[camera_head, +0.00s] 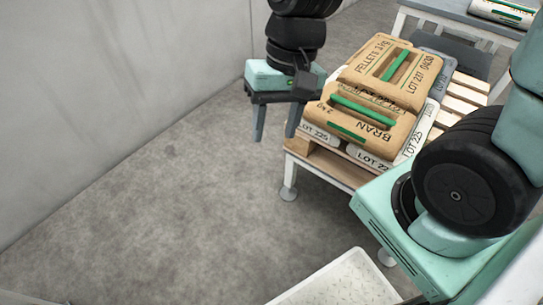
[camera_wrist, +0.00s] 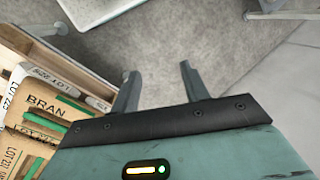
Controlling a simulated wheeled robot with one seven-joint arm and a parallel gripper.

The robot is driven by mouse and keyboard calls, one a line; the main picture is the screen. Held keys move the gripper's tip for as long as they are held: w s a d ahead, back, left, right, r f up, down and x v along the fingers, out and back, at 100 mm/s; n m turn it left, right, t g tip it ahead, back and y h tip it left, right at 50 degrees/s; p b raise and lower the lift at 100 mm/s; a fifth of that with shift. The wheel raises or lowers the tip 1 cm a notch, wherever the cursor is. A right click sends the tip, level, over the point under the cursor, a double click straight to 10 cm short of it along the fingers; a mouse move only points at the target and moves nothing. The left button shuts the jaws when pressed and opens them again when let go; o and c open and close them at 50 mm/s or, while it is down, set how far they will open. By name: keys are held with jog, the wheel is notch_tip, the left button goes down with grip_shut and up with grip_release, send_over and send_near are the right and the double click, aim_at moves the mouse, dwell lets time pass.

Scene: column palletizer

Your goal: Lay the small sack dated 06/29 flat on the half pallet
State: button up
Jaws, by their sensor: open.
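My gripper (camera_head: 275,128) is open and empty, pointing down over bare floor left of the pallet; its two fingers also show in the wrist view (camera_wrist: 160,75). The wooden pallet (camera_head: 468,92) stands on a light-legged frame. Stacked on it are a brown PELLETS sack (camera_head: 370,62), a brown BRAN sack (camera_head: 385,112) in front of it, and white LOT 225 sacks (camera_head: 368,158) underneath. The BRAN sack also shows at the left of the wrist view (camera_wrist: 40,110). A white sack with a green stripe (camera_head: 505,11) lies on the back table. I cannot read the date 06/29 on any sack.
The grey back table (camera_head: 455,12) stands at the top right. A white speckled tray or surface (camera_head: 340,280) is at the bottom. A plain wall (camera_head: 110,90) runs along the left. The floor (camera_head: 170,190) between wall and pallet is clear.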

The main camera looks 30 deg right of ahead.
jog(key=s+a+r+n+h, duration=0.1)
jog(key=s+a+n, duration=0.4)
jog(key=s+n, duration=0.2)
jog(key=n, duration=0.2)
jog(key=shift+s+r+n+t+h, duration=0.2)
jog(key=shift+n+t+h, duration=0.1)
jog(key=shift+t+h, duration=0.1)
notch_tip(320, 180, up, 19)
jog(key=p, duration=1.8)
jog(key=shift+f+p, duration=0.2)
jog(key=shift+p, duration=0.1)
